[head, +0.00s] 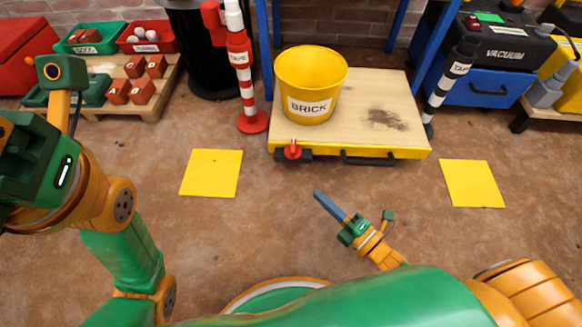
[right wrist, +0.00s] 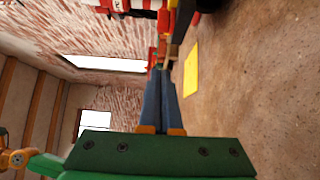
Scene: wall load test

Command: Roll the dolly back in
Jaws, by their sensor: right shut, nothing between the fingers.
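The dolly (head: 383,150) is a low wooden platform with a yellow front edge, a dark front handle (head: 368,159) and a red lever (head: 292,150) at its front left. A yellow bucket labelled BRICK (head: 309,85) stands upright on its left half. My right gripper (head: 319,194) is in front of the dolly, apart from it, with its blue fingers shut and empty. The fingers also show together in the right wrist view (right wrist: 161,90). My left arm is at the left of the head view; its fingers are not visible.
Yellow floor squares lie left (head: 211,172) and right (head: 471,183) of the dolly's front. A red-and-white post (head: 243,85) and a black-and-white post (head: 447,85) flank it. A blue frame (head: 263,40) stands around it, against brick wall. The floor in front is clear.

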